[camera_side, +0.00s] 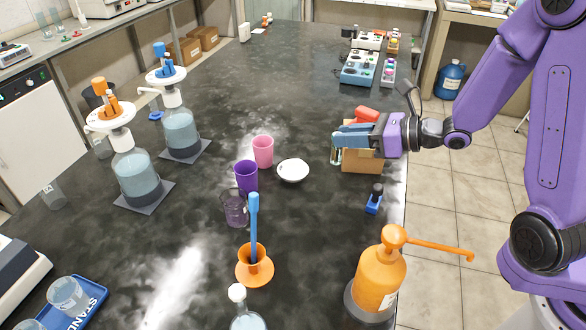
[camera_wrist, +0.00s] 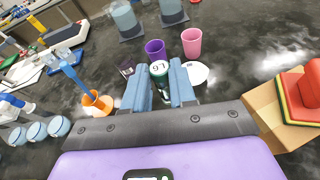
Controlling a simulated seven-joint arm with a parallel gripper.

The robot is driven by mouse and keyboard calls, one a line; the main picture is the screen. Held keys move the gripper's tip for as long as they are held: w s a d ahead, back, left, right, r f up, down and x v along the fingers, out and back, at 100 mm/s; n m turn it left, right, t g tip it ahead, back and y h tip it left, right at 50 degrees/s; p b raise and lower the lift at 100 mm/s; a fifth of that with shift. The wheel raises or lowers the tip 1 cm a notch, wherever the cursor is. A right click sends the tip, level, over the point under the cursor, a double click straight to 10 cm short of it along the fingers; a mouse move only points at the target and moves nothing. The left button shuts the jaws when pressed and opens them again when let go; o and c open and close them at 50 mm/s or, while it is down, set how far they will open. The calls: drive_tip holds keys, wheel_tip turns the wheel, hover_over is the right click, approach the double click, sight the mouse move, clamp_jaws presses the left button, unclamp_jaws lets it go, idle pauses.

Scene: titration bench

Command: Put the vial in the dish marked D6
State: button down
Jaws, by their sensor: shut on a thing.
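My gripper (camera_side: 343,138) reaches in from the right, above and beside a cardboard box. Its blue fingers are shut on the vial (camera_side: 336,156), which hangs below them. A small white dish (camera_side: 293,170) lies on the black bench to the left of my gripper, apart from the vial. It also shows in the wrist view (camera_wrist: 200,74), partly behind the right finger. No marking is readable on it.
The cardboard box (camera_side: 364,163) stands close under my gripper with a red item (camera_side: 366,114) by it. Pink (camera_side: 263,151) and purple (camera_side: 246,176) cups stand left of the dish. An orange pump bottle (camera_side: 378,275) is in front.

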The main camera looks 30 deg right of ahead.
drive_tip(key=shift+t, duration=0.4)
drive_tip(key=shift+w+a+f, duration=0.6)
drive_tip(key=shift+w+f, duration=1.55)
drive_tip(key=shift+f, duration=0.05)
drive_tip(key=shift+w+a+f, duration=0.65)
drive_tip(key=shift+w+f, duration=1.45)
drive_tip(key=shift+f, duration=0.05)
drive_tip(key=shift+w+a+f, duration=0.6)
drive_tip(key=shift+w+f, duration=1.55)
drive_tip(key=shift+f, duration=0.05)
drive_tip(key=shift+f, duration=0.2)
drive_tip(key=c, duration=0.9)
unclamp_jaws()
drive_tip(key=shift+r, duration=0.1)
